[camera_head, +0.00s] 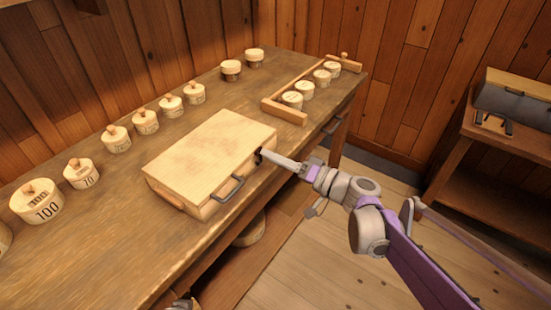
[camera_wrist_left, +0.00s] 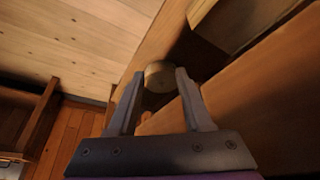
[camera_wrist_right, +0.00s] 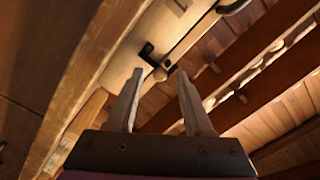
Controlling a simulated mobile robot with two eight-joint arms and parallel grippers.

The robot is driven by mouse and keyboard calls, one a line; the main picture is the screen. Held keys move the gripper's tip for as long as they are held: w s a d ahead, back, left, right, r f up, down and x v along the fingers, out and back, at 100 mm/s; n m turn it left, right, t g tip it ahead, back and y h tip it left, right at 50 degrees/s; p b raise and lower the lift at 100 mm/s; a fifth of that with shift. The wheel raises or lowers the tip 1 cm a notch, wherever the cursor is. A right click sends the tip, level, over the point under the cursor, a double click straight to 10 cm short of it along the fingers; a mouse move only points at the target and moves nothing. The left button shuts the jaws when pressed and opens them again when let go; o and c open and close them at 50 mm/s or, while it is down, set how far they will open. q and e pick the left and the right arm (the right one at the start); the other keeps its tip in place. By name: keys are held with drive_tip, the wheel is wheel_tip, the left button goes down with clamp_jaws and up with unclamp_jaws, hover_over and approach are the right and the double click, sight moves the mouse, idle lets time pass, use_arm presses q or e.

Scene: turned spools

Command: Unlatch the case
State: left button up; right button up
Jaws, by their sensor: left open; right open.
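The case (camera_head: 208,150) is a pale, flat wooden box lying shut on the workbench. Its front side has a dark handle (camera_head: 230,190). My right gripper (camera_head: 270,156) is at the front side's far right end, its tips close to a dark latch. In the left wrist view my left gripper (camera_wrist_left: 160,74) is open and empty, low beside the bench.
Several lidded round boxes (camera_head: 117,139) stand in a row behind the case. A wooden rack (camera_head: 284,112) with several round pieces is at the bench's far right. A round wooden thing (camera_head: 250,232) sits below the bench top. A side table (camera_head: 490,130) stands at right.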

clamp_jaws()
drive_tip(key=shift+w+m, duration=0.1)
drive_tip(key=shift+m, duration=0.3)
drive_tip(key=shift+w+d+f+m+p, duration=0.25)
drive_tip(key=shift+f+m, duration=0.15)
drive_tip(key=shift+m, duration=1.35)
drive_tip(key=shift+w+d+f+m+p, duration=0.1)
drive_tip(key=shift+w+f+m+p, duration=0.25)
drive_tip(key=shift+m, duration=1.45)
drive_tip(key=shift+w+d+f+m+p, duration=0.15)
drive_tip(key=shift+f+m, duration=0.3)
drive_tip(key=shift+m, duration=1.3)
unclamp_jaws()
